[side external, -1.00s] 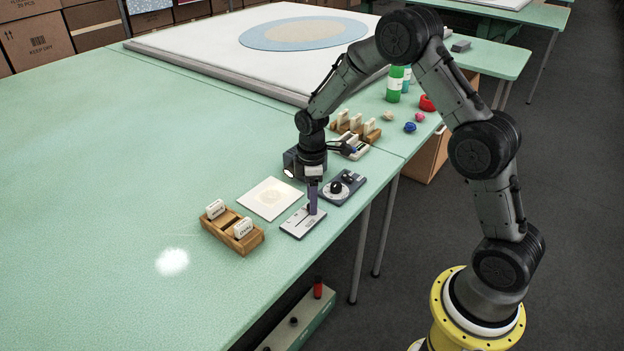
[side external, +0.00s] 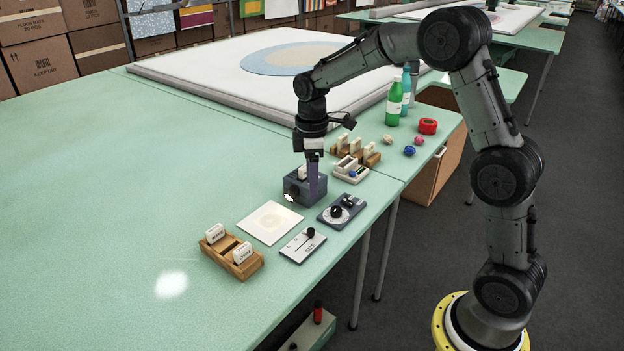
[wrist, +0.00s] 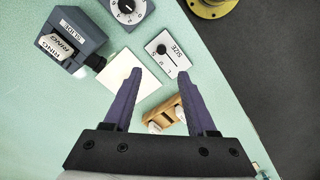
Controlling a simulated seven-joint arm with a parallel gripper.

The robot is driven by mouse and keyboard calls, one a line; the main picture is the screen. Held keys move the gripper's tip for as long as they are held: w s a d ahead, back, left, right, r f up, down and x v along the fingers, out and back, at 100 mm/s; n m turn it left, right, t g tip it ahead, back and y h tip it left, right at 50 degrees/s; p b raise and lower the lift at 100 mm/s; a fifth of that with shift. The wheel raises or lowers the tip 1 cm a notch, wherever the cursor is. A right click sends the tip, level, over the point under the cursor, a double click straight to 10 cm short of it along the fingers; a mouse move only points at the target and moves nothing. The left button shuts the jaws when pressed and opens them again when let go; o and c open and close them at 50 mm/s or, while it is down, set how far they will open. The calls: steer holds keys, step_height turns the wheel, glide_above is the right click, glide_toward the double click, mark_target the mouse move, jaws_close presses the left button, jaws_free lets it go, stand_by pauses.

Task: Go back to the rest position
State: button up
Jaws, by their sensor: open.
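My gripper (side external: 313,186) is in the air over the table, in front of the slide projector in the side view. Its two purple fingers stand apart and empty in the wrist view (wrist: 158,82). The wrist view shows the grey SIZE slider panel (wrist: 170,60) with its black knob beyond the fingertips. The panel also lies near the table's front edge in the side view (side external: 297,250). The dark projector (wrist: 84,28), labelled SLIDE, holds a white slide marked RING (wrist: 56,47).
A dial panel (side external: 342,211) lies right of the slider. A pale square card (side external: 269,222) and a wooden rack (side external: 230,262) with white slides lie to the left. The table's left is clear.

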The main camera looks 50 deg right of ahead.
steer(key=shift+r, duration=0.1)
steer(key=s+a+r+m+t, duration=0.1)
steer(key=s+a+r+t, duration=0.1)
steer(key=s+r, duration=0.45)
steer(key=s+a+r+t, duration=0.2)
steer(key=s+a+r, duration=0.1)
steer(key=s+r, duration=0.4)
steer(key=s+f+m, duration=0.2)
steer(key=s+m, duration=0.2)
steer(key=s, duration=0.2)
steer(key=s+a+f+m+t, duration=0.1)
steer(key=s+m, duration=0.3)
steer(key=s, duration=0.3)
steer(key=shift+s+f+t, duration=0.3)
steer(key=shift+f, duration=0.05)
